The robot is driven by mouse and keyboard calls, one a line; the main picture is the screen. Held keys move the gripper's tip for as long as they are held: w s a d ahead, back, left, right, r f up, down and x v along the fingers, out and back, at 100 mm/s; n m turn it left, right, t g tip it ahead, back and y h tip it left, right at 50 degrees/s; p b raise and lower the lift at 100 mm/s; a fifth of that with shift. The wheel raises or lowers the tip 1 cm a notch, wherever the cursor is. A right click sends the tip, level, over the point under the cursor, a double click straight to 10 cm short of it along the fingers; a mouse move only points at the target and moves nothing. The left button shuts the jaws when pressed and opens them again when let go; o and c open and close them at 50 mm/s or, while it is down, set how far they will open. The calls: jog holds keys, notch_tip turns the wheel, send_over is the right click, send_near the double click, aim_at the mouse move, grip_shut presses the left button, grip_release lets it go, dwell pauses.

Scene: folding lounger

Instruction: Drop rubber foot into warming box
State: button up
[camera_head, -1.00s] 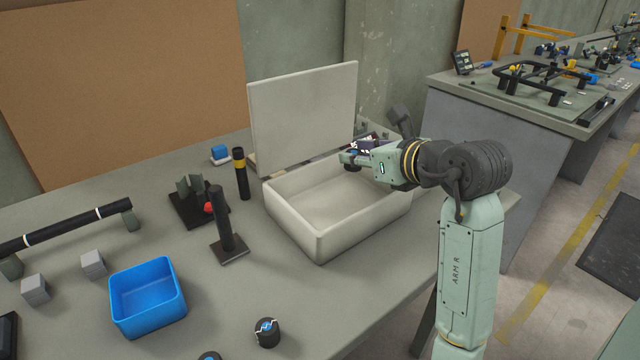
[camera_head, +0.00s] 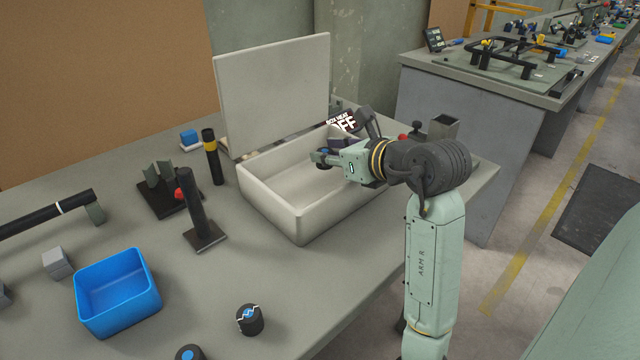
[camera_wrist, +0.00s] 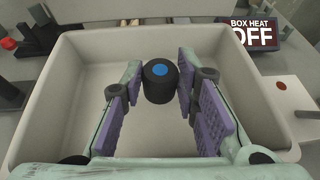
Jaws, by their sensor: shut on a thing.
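The rubber foot (camera_wrist: 160,82) is a short black cylinder with a blue dot on top. My gripper (camera_wrist: 160,92) is shut on it, with the foot between the tips of the purple-padded fingers. In the head view, my gripper (camera_head: 322,158) is over the right part of the warming box, close to rim height; the foot is hard to make out there. The warming box (camera_head: 268,205) is a pale open bin with its lid (camera_head: 272,95) raised at the back. The box (camera_wrist: 65,75) surrounds the foot in the wrist view, and its visible floor is empty.
A sign (camera_wrist: 254,32) behind the box reads "BOX HEAT OFF". A blue bin (camera_head: 118,290), a black post on a base (camera_head: 203,235) and a black-yellow cylinder (camera_head: 212,158) stand left of the box. Another black cylinder (camera_head: 249,320) stands near the table's front.

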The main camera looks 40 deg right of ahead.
jog(key=o, duration=1)
jog(key=v, duration=1.2)
